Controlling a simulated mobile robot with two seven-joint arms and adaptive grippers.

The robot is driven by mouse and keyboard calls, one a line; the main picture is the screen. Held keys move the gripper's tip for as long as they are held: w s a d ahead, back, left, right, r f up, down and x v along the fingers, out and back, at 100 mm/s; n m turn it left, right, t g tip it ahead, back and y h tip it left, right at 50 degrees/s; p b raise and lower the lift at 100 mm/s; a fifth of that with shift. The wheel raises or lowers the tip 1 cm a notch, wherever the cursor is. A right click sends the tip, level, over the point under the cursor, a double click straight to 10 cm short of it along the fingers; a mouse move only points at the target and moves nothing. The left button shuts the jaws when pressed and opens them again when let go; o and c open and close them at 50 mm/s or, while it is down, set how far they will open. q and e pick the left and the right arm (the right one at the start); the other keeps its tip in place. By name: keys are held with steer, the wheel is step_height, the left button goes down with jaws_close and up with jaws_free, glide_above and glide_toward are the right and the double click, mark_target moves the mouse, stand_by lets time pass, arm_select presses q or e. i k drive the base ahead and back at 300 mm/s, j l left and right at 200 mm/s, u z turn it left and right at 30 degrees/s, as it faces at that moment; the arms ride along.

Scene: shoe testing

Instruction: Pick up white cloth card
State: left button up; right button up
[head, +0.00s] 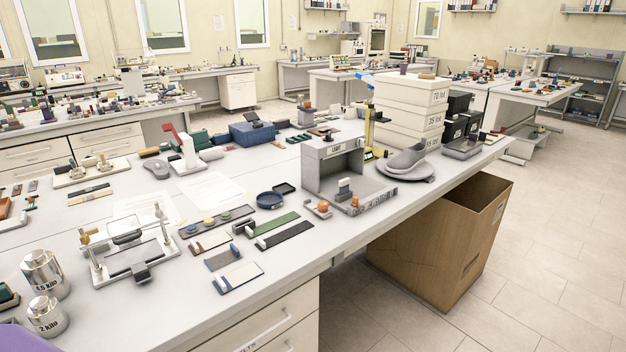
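Several small flat cards lie on the near table. A white card with a dark blue edge (240,274) lies flat near the table's front edge. Another pale card with a brown edge (211,241) lies a little behind it. I cannot tell from this view which of them is cloth. A grey card with a blue edge (224,258) lies between these two. Neither of my grippers is in view.
A metal frame device (130,258) and two steel weights (46,272) stand to the left. Green and black strips, a dark blue dish (270,200) and a grey light box (333,165) are to the right. A cardboard box (440,235) stands on the floor.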

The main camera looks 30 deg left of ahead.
mark_target(343, 185)
steer(key=i+l+u, duration=0.2)
steer(key=u, duration=0.15)
steer(key=i+l+u, duration=0.45)
steer(key=l+u, duration=0.25)
steer(key=i+l+u, duration=0.15)
steer(key=l+u, duration=0.2)
steer(key=i+l+u, duration=0.1)
steer(key=l+u, duration=0.25)
